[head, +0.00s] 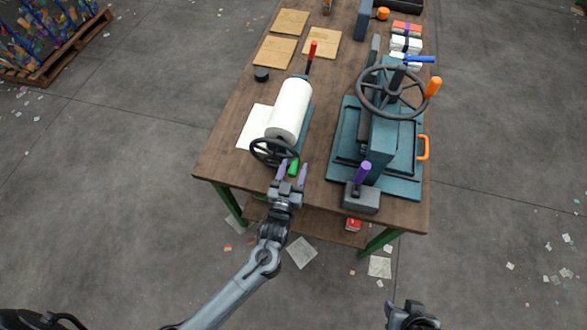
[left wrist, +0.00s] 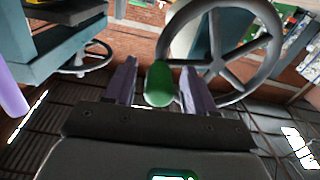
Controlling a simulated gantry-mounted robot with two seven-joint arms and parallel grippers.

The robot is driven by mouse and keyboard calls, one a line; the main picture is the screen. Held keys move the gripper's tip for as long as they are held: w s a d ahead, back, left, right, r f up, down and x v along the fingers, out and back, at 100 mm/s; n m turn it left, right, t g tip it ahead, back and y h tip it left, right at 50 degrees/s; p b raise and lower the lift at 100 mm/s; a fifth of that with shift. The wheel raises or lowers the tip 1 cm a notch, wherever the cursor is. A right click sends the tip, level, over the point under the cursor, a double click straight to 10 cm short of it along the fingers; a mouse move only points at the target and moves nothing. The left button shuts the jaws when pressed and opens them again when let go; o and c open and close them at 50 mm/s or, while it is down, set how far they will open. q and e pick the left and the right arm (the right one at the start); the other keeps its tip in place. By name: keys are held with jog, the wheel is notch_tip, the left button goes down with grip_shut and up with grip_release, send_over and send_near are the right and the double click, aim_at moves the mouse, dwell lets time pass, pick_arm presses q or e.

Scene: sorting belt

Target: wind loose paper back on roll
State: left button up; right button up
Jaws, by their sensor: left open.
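A white paper roll (head: 289,110) lies on a stand on the wooden table. A loose sheet of paper (head: 254,127) spreads out flat to its left. A dark handwheel (head: 274,151) with a green handle (head: 293,166) is at the roll's near end. My left gripper (head: 292,172) is at the green handle with its purple fingers apart. In the left wrist view the green handle (left wrist: 159,84) sits between the two fingers, with the handwheel (left wrist: 222,50) behind it; I cannot tell whether they touch it. My right gripper (head: 410,318) is at the bottom edge, its fingers not clearly visible.
A teal press (head: 372,150) with a large wheel (head: 392,92) stands right of the roll. A grey block with a purple handle (head: 361,180) is at the table's near edge. Brown cards (head: 274,52) and a black puck (head: 261,74) lie behind. Scraps litter the floor.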

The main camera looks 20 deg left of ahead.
pick_arm(q)
grip_shut()
dwell(0.4)
